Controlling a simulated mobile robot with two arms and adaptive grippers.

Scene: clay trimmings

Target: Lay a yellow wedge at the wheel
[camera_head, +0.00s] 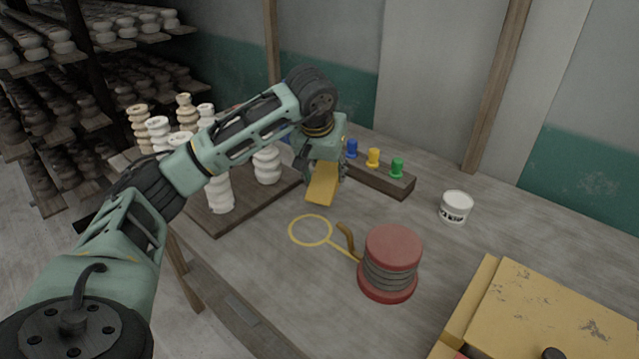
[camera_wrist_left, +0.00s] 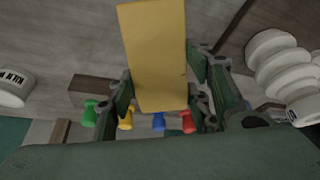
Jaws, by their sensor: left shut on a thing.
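My left gripper (camera_head: 327,166) is shut on a yellow wedge (camera_head: 321,188) and holds it above the table, with its free end pointing down. In the left wrist view the wedge (camera_wrist_left: 156,50) sits between the two fingers (camera_wrist_left: 160,88). A round red wheel (camera_head: 394,247) with a grey ribbed middle stands on the table, to the right of and nearer than the gripper. A thin yellow ring (camera_head: 310,230) with a line running to the wheel lies on the table, below the wedge in the picture. My right gripper is not in view.
A brown curved piece (camera_head: 346,236) lies between ring and wheel. A dark block (camera_head: 385,181) holds coloured pegs behind the gripper. A white tub (camera_head: 456,206) stands right, a yellow box (camera_head: 560,305) at lower right. White turned pieces (camera_head: 219,193) stand on a dark board (camera_head: 240,212) at left.

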